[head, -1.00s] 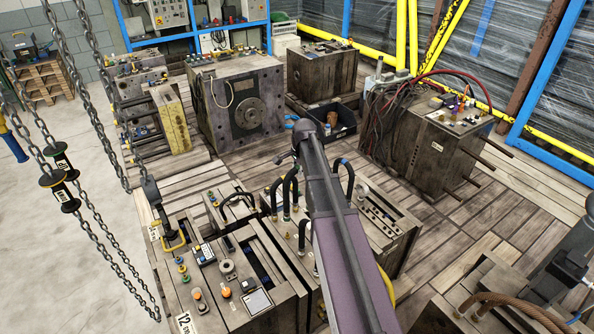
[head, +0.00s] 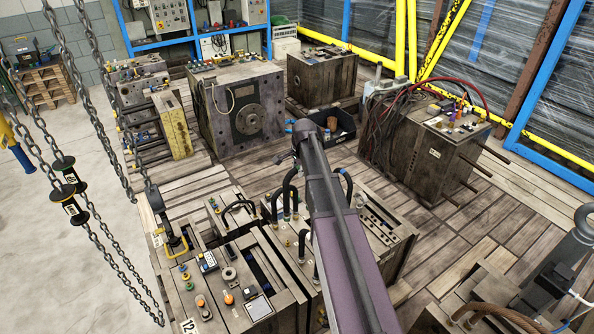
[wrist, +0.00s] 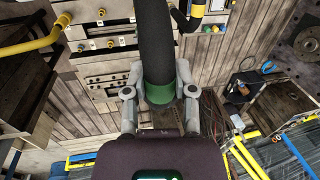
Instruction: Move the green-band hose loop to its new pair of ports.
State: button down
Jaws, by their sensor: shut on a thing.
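In the wrist view, my gripper (wrist: 158,88) is shut on a thick black hose (wrist: 155,40) with a green band (wrist: 158,94). One finger presses on each side close to the band. The hose runs up out of the top of the picture; its other end is out of view. In the head view, my own arm hides the gripper and the held part. Black hose loops (head: 285,190) stand on the mould block just left of my arm; their band colours are too small to tell. Brass ports (wrist: 110,43) show on a mould face left of the held hose.
A yellow hose (wrist: 35,43) and another black hose (wrist: 190,20) flank the held hose. Chains (head: 92,90) hang at left. A front-left mould (head: 236,290) carries small items. A brown hose (head: 500,312) lies at lower right. Plank floor (head: 470,230) is clear at right.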

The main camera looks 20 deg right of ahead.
jog(key=shift+r+p, duration=5.25)
jog(key=shift+r, duration=0.25)
jog(key=shift+f, duration=0.15)
jog(key=shift+f+b, duration=1.2)
jog(key=shift+b, duration=0.15)
